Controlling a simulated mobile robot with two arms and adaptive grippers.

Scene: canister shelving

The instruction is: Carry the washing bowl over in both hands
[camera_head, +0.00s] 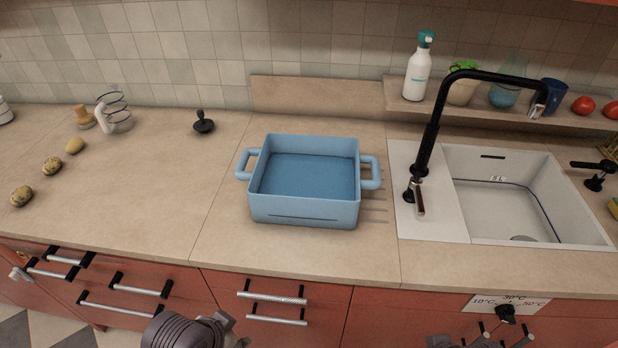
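The washing bowl (305,212) is a blue rectangular tub with a handle on its left and right sides. It stands upright on the beige counter, left of the sink, and its inside looks empty. Grey parts of my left arm and gripper (222,326) show at the bottom edge, below and in front of the bowl. A small grey part of my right arm and gripper (462,342) shows at the bottom edge, right of centre. Both are apart from the bowl, and their fingers cannot be made out.
A white sink (530,192) with a black tap (428,150) is right of the bowl. A shelf (450,112) behind holds a spray bottle (417,75), cups and tomatoes. A black stopper-like object (203,124) and potatoes (52,165) are left.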

